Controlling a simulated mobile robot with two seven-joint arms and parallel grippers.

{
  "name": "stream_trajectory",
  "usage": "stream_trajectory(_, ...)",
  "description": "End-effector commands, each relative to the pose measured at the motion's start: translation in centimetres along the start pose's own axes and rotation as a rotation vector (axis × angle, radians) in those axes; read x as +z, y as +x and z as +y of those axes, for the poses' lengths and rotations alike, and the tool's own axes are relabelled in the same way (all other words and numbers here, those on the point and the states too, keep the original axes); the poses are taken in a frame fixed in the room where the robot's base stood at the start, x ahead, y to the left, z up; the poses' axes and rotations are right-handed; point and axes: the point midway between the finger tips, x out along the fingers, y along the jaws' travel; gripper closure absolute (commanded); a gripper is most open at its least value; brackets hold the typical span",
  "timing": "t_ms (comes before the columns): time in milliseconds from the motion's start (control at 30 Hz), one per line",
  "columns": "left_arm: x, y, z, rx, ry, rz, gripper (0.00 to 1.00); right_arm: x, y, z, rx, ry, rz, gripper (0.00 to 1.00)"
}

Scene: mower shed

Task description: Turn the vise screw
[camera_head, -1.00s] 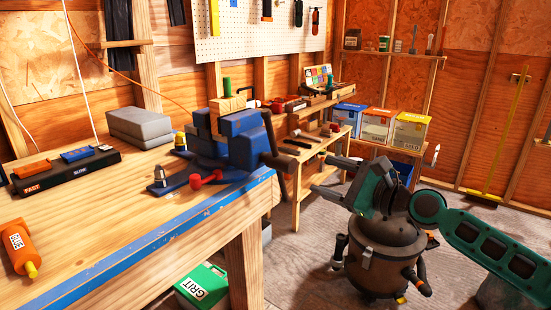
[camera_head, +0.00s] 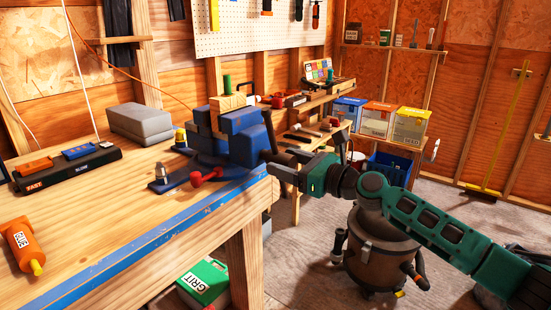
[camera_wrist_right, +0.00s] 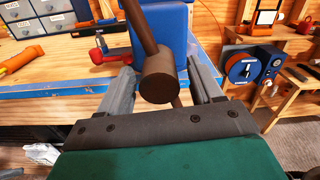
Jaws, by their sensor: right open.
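The blue vise (camera_head: 246,146) is mounted at the corner of the wooden bench; its blue front jaw (camera_wrist_right: 168,30) also shows in the right wrist view. In that view the brown cylindrical vise screw head (camera_wrist_right: 160,76) faces me, with a slanted handle bar (camera_wrist_right: 139,25) through it. My right gripper (camera_head: 274,164) is open at the screw's front end. In the wrist view its two grey fingers stand on either side of the screw head, with gaps visible. A red-knobbed lever (camera_head: 207,177) sits at the vise base. My left gripper is not in view.
The blue-edged bench (camera_head: 125,215) holds an orange bottle (camera_head: 20,245), grey blocks (camera_head: 141,123) and a labelled black strip. A brown pot (camera_head: 382,255) stands on the floor below my right arm. The bench front middle is clear.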

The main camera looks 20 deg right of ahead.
Motion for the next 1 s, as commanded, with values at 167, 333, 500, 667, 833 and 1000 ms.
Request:
stream_trajectory(167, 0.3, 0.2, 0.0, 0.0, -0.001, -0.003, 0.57, 0.0, 2.4, 0.0, 0.0, -0.002, -0.001, 0.35)
stream_trajectory(333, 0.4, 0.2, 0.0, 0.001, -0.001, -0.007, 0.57, 0.0, 3.3, 0.0, 0.0, -0.003, 0.0, 0.35)
stream_trajectory(500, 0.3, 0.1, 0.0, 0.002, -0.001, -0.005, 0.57, 0.0, 3.4, 0.0, 0.0, -0.003, 0.001, 0.35)
stream_trajectory(667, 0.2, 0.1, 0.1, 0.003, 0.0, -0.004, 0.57, 0.0, 3.4, 0.0, 0.0, -0.003, 0.001, 0.41)
stream_trajectory(833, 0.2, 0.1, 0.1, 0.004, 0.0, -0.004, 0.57, 0.0, 3.4, 0.0, 0.0, -0.003, 0.001, 0.57)
stream_trajectory(1000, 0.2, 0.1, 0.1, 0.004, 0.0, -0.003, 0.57, 0.0, 3.4, 0.0, 0.0, -0.003, 0.001, 0.73)
